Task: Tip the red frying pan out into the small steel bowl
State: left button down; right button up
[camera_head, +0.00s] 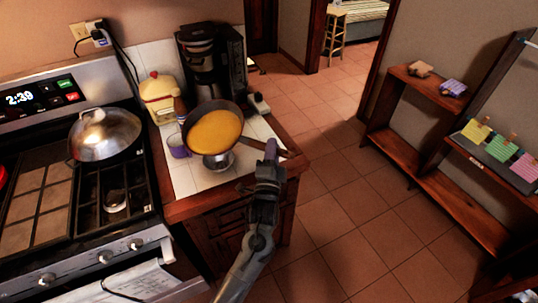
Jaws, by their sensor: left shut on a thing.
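The frying pan (214,132) is tilted above the counter corner; its rim and outer side look dark rather than red. A smooth yellow-orange layer (212,134) fills its inside. My left gripper (268,158) is to the right of the pan, shut on its handle. The small steel bowl (218,162) stands on the white tiles under the pan's lower edge, and the pan partly hides it. I see nothing falling into the bowl. My right gripper is not in view.
A purple cup (178,147) stands left of the bowl. A coffee maker (212,62) and a yellow jar (159,98) stand behind the pan. A lidded steel pan (104,135) sits on the stove. Open tiled floor lies right of the counter.

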pick_arm(q)
jog(key=w+d+f+b, duration=0.1)
jog(key=w+d+b, duration=0.4)
jog(key=b, duration=0.3)
jog(key=shift+w+f+h, duration=0.35)
jog(key=shift+h, duration=0.05)
dwell(0.5)
dwell(0.7)
jog(key=s+r+n+t, duration=0.1)
jog(key=t, duration=0.1)
jog(key=a+r+n+t+y, duration=0.1)
jog(key=shift+s+t, duration=0.35)
jog(key=shift+t, duration=0.05)
jog(key=shift+s+n+y, duration=0.1)
jog(key=shift+n+y, duration=0.2)
jog(key=shift+y, duration=0.1)
